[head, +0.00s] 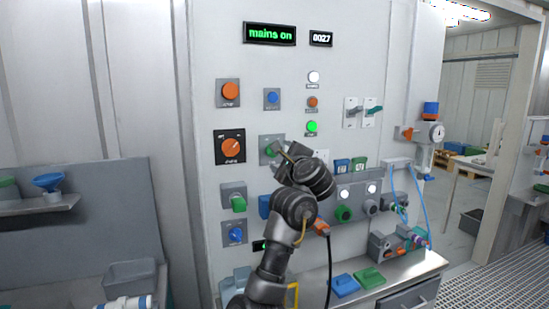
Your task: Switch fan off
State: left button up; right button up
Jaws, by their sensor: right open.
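A grey-white control panel (207,60) stands in front of me. My right gripper (281,150) is up against it, its tips at a green knob (268,149) on a grey square plate. The wrist hides the right part of that plate, and I cannot tell whether the fingers touch the knob. The gripper is open. I cannot read which control is marked for the fan. Another green-handled switch (238,203) and a blue rotary knob (235,234) sit lower left. My left gripper is not in view.
An orange rotary switch (231,147) on a black plate is close left of the gripper. Orange (230,91) and blue (272,98) buttons are above. A green lamp (312,127) is lit. The display (269,34) reads "mains on". A bench (410,275) juts out below.

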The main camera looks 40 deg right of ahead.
jog(key=x, duration=0.6)
jog(key=c, duration=1)
